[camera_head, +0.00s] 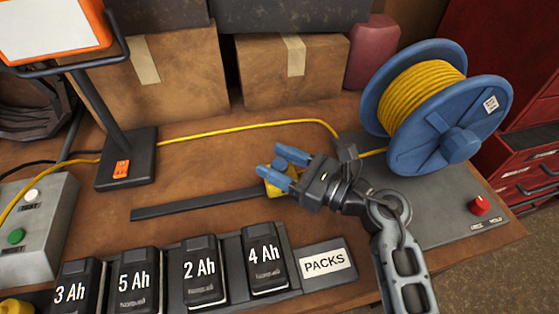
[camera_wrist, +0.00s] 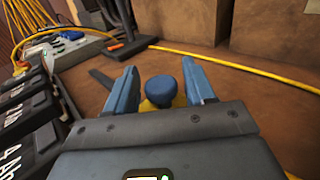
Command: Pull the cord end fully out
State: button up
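A yellow cord (camera_head: 240,125) runs from the blue reel (camera_head: 485,75) leftward across the bench, past the lamp stand to the grey box at left. In the wrist view the cord (camera_wrist: 235,64) crosses behind the fingers. I cannot make out its free end for certain. My gripper (camera_head: 277,161) is open over the bench. Between its fingers is a blue round knob (camera_wrist: 164,91) on a yellow block (camera_head: 276,188), at the right end of a dark strip (camera_head: 195,204). Gaps show on both sides of the knob. My gripper partly hides the block.
Battery packs (camera_head: 203,275) stand along the front edge beside a PACKS label (camera_head: 325,264). A lamp stand (camera_head: 127,160) and grey button box (camera_head: 50,245) are at left. Cardboard boxes (camera_head: 295,80) line the back. A red knob (camera_head: 480,205) sits on the reel's grey base.

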grip_shut()
jog(key=shift+r, duration=0.1)
jog(key=shift+s+a, duration=0.2)
jog(key=shift+a, duration=0.55)
jog(key=shift+s+a, duration=0.2)
jog(key=shift+a, duration=0.55)
jog(key=shift+s+a, duration=0.2)
jog(key=shift+a, duration=0.55)
jog(key=shift+r, duration=0.1)
jog(key=shift+o, duration=0.5)
grip_release()
jog(key=shift+d+f, duration=0.15)
jog(key=shift+f, duration=0.05)
